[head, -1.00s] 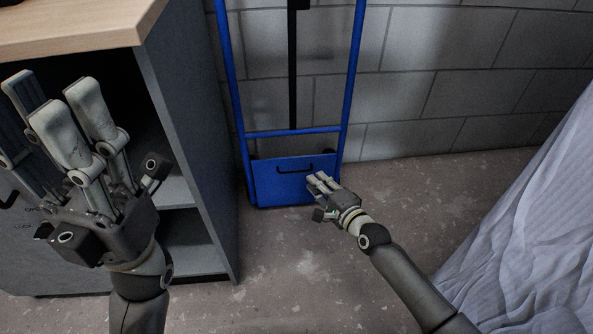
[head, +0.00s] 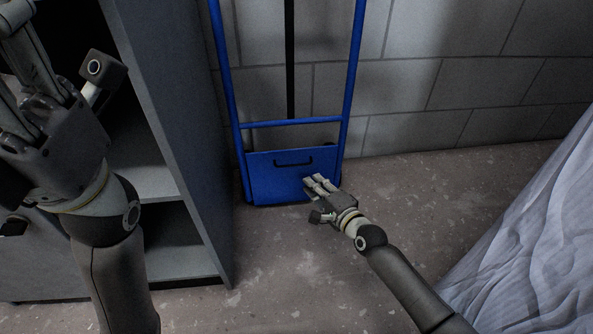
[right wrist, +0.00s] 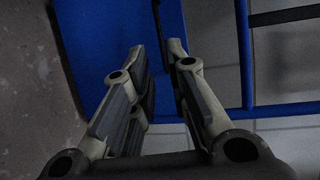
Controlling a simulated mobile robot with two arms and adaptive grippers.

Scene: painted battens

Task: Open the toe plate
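The toe plate (head: 270,178) is a blue panel with a black handle (head: 293,162). It is folded up against the foot of a blue hand truck (head: 352,75). My right gripper (head: 312,181) is in front of the plate's lower right part, below and right of the handle in the head view. In the right wrist view its two fingers (right wrist: 161,45) stand apart, with the blue plate (right wrist: 110,30) beyond and nothing held between them. My left gripper (head: 22,60) is far off at the upper left, its fingertips cut off by the frame; its fingers look spread and empty.
A grey open-shelved cabinet (head: 165,120) stands left of the truck. A grey block wall (head: 440,75) is behind it. A pale draped cloth (head: 540,240) is at the right. Bare concrete floor (head: 420,195) lies between the truck and the cloth.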

